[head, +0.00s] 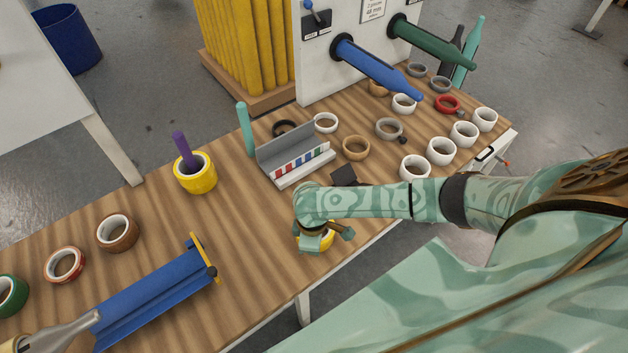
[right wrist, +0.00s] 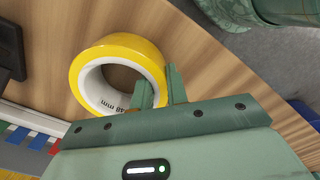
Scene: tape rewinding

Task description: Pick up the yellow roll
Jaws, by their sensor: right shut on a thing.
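The yellow roll (head: 327,241) has a white core and is near the front edge of the table, mostly hidden under my right gripper (head: 311,244) in the head view. In the right wrist view the yellow roll (right wrist: 88,62) shows clearly, with "48 mm" printed inside its core. My right gripper (right wrist: 162,92) is shut on the roll's wall, one finger inside the core and one outside. I cannot tell whether the roll touches the table. A larger yellow roll (head: 201,184) stands around a purple peg at the left. My left gripper is not in view.
A grey box with coloured labels (head: 298,163) stands behind my right gripper. A blue tool with a yellow bar (head: 150,301) lies front left. White rolls (head: 440,151) and others fill the right. A blue spindle (head: 375,68) juts over the table. The wood between the tool and my gripper is clear.

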